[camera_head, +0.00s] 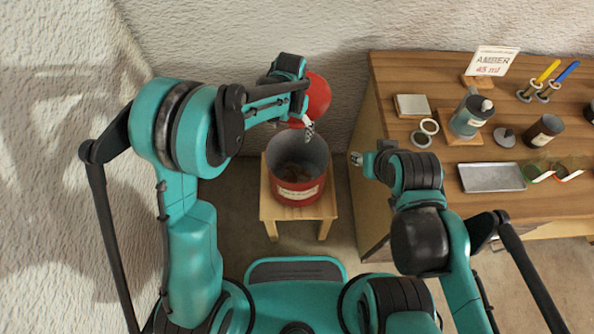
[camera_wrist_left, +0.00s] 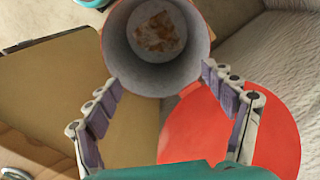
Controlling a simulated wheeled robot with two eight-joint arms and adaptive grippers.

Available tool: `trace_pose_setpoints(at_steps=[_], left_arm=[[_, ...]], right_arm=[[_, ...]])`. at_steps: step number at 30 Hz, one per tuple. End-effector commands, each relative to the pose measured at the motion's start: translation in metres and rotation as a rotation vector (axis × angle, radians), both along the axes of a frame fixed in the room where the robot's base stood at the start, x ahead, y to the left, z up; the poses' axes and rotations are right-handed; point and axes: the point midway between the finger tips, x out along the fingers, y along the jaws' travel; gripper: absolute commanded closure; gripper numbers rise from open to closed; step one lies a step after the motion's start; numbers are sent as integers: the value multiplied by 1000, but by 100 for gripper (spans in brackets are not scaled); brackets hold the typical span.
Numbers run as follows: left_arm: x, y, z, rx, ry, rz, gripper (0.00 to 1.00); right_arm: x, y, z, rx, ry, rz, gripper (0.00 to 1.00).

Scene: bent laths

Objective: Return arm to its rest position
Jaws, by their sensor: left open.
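My left arm reaches in from the left, and its gripper (camera_head: 308,128) is above the back rim of the red bin (camera_head: 298,192). In the left wrist view the two fingers of the left gripper (camera_wrist_left: 158,78) stand wide apart with nothing between them. The bin, grey inside with brownish scraps at its bottom, is open. A round red lid (camera_head: 319,95) is behind the bin, partly hidden by the left gripper; how it is supported is unclear. My right gripper (camera_head: 357,159) is at the workbench's left edge; its fingers are too small to read.
The bin stands on a small wooden stool (camera_head: 270,213). A wooden workbench (camera_head: 440,85) at right holds a metal cup (camera_head: 471,116), a dark can (camera_head: 542,130), a metal tray (camera_head: 491,177), rings and an "AMBER 45 ml" card (camera_head: 491,61). Walls stand behind and at left.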

Motion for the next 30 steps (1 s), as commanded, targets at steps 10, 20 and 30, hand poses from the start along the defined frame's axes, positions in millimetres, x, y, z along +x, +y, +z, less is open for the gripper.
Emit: trace_pose_setpoints(at_steps=[10, 20, 30], left_arm=[[0, 0, 28, 0, 0, 0, 17], [0, 0, 28, 0, 0, 0, 17], [-18, 33, 72, -26, -80, 74, 17]], right_arm=[[0, 0, 0, 0, 0, 0, 60], [0, 0, 0, 0, 0, 0, 60], [0, 0, 0, 0, 0, 0, 60]])
